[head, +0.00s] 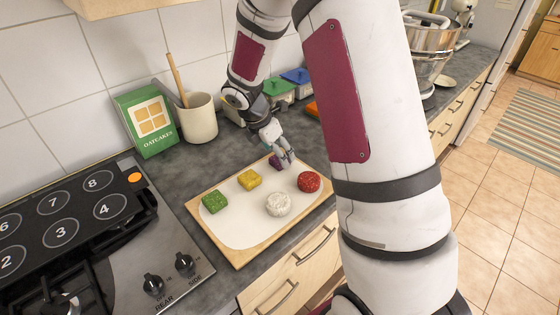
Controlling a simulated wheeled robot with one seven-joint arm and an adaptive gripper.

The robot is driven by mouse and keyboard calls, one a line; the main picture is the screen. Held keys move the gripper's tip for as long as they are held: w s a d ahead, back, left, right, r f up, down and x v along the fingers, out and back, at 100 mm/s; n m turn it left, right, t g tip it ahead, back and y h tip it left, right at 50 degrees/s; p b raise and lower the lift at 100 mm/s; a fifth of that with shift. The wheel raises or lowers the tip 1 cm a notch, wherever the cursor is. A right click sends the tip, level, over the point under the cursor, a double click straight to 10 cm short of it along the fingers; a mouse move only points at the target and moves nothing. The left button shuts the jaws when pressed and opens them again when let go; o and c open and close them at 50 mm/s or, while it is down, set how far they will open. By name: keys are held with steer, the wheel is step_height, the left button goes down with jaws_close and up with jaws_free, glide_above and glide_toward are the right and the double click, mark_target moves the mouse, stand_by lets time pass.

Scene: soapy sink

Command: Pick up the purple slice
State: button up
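The purple slice (274,162) is a small dark purple piece near the far right end of the white board area, partly hidden by my gripper. My gripper (286,162) reaches down right at the purple slice, its fingers beside or around it. I cannot tell whether the fingers touch it, or whether they are open or shut. A green cube (215,202), a yellow cube (249,180), a white round piece (278,204) and a red round piece (309,181) lie on the same wood-edged board (238,258).
A green oatcakes box (149,122) and a beige crock (197,118) with a wooden spoon stand behind the board. The black hob (75,215) is at left. Green (279,88) and blue (297,77) lidded containers and a metal mixer bowl (432,45) stand farther back.

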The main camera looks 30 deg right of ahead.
steer(key=shift+x, duration=1.3)
steer(key=c, duration=1.2)
steer(key=shift+c, duration=0.2)
steer(key=shift+r, duration=0.15)
